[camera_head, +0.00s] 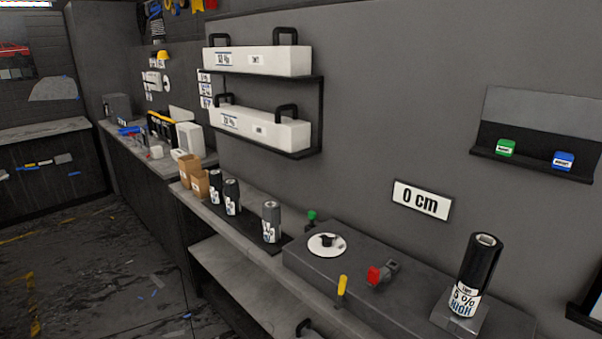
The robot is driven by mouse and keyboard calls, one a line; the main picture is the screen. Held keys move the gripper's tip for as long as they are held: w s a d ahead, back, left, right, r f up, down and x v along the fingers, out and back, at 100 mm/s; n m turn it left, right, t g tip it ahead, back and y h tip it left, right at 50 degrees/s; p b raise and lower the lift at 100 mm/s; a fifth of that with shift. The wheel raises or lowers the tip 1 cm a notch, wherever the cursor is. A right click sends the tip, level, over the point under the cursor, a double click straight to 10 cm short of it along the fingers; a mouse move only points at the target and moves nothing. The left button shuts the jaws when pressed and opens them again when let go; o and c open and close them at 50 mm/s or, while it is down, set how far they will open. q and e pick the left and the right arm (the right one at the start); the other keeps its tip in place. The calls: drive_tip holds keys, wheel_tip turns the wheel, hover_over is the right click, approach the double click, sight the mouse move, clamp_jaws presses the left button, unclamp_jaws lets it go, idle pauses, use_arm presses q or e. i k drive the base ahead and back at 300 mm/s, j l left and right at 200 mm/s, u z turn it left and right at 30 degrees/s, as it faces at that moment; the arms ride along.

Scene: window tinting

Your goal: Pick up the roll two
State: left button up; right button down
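A large dark film roll (481,262) stands upright, slightly tilted in the picture, on a grey block (460,317) at the lower right. Its label reads "5 % HIGH", with a small word above that may be "TWO". Three other dark rolls with white labels stand upright on the bench: a left one (215,186), a middle one (232,196) and a nearer, greyer one (271,221). Their label text is too small to read. Neither of my grippers is in view.
A grey machine top (330,270) carries a white disc (327,244) and a red-ended part (376,275). A yellow handle (342,285) stands in front. White cases (255,61) sit on wall shelves. A "0 cm" sign (422,201) and a shelf with green (505,148) and blue (563,161) items are right.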

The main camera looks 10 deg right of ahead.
sight(483, 251)
drive_tip(key=z, duration=1.35)
